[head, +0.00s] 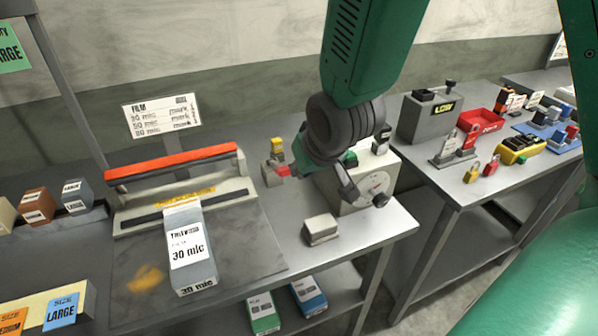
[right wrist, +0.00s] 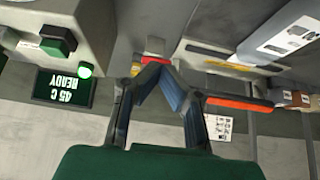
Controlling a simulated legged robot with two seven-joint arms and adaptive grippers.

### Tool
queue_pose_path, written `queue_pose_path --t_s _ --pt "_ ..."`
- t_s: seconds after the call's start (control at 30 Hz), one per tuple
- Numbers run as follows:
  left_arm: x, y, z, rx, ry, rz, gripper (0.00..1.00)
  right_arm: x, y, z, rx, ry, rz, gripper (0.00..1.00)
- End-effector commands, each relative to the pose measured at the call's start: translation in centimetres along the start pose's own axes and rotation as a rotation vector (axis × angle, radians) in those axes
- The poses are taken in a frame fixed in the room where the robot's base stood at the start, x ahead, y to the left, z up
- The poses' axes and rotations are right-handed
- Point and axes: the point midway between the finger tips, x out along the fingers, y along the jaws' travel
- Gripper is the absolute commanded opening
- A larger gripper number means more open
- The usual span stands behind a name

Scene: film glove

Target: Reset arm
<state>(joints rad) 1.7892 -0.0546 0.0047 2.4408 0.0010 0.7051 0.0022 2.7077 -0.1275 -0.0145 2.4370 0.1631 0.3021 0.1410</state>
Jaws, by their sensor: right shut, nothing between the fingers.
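My right arm comes down from the top middle of the head view. Its dark gripper (head: 298,176) hangs over the bench beside a grey machine with a dial (head: 374,184). In the right wrist view the fingers (right wrist: 158,74) meet at their tips, shut and empty. A small red part (head: 283,170) shows close by the tips; whether they touch it I cannot tell. My left gripper is not in view.
A sealer with a red bar (head: 172,160) stands left, with a "30 mic" box (head: 191,250) before it. A small grey block (head: 320,230) lies near the bench's right edge. A second bench holds padlocks (head: 471,173) and a red tray (head: 481,122). The wrist view shows a "45 C READY" display (right wrist: 64,89).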

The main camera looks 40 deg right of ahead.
Motion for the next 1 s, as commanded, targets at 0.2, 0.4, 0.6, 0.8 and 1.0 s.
queue_pose_path --t_s 0.2,0.4,0.6,0.8,1.0 --pt "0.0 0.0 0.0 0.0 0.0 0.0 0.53 0.0 0.0 0.0 0.0 0.0 0.0 0.0" --pt "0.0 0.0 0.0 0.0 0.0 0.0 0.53 0.0 0.0 0.0 0.0 0.001 0.0 0.0" --pt "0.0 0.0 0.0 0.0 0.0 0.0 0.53 0.4 0.0 0.6 -0.005 -0.012 0.0 0.0" --pt "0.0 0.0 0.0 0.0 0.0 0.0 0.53 4.8 0.6 7.1 -0.055 -0.141 -0.003 0.0" --pt "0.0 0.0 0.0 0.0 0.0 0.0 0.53 9.1 1.9 17.9 -0.121 -0.322 -0.022 0.0"
